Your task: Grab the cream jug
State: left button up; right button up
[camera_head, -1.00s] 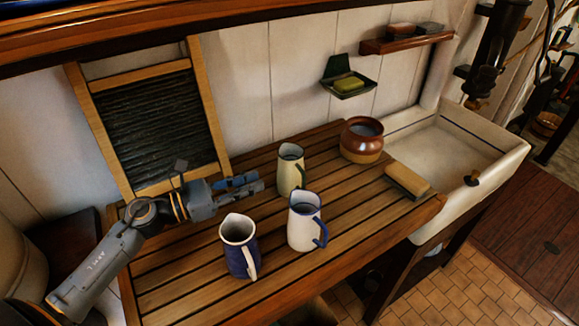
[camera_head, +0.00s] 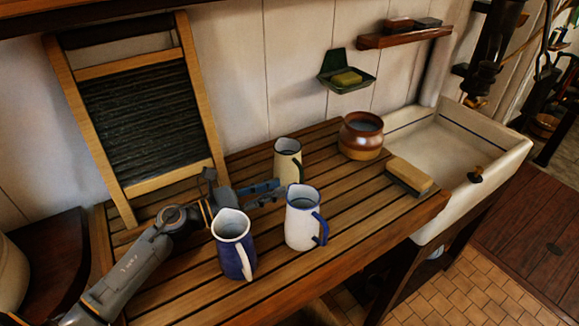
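The cream jug (camera_head: 288,163) has a dark rim and stands upright on the slatted wooden board (camera_head: 350,213), behind the white jug (camera_head: 301,228) with the blue rim and handle. My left gripper (camera_head: 275,191) comes in from the left, low over the board. Its two fingers are apart, with the tips close to the left side of the cream jug's lower body. I cannot tell whether they touch it. The white jug hides part of the cream jug's base. My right gripper is out of view.
A dark blue jug (camera_head: 235,256) with a white handle stands in front of my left wrist. A brown pot (camera_head: 361,138) and a brush (camera_head: 408,176) lie to the right, near the sink (camera_head: 460,143). A washboard (camera_head: 146,112) leans on the wall.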

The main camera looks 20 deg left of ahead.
aim_at(301, 180)
pick_arm(q)
jog(key=x, duration=0.2)
jog(key=shift+w+d, duration=0.2)
jog(key=shift+w, duration=0.15)
jog(key=shift+w+d+r+p, duration=0.15)
jog(key=shift+d+p, duration=0.1)
jog(key=shift+p, duration=0.25)
jog(key=p+x, duration=0.1)
jog(key=x, duration=0.2)
jog(key=shift+w+d, duration=0.15)
jog(key=shift+d, duration=0.2)
jog(key=shift+w+d+f, duration=0.25)
jog(key=shift+w+d, duration=0.1)
jog(key=shift+a, duration=0.1)
jog(key=shift+s, duration=0.1)
jog(key=c, duration=0.4)
grip_shut()
jog(key=shift+r, duration=0.1)
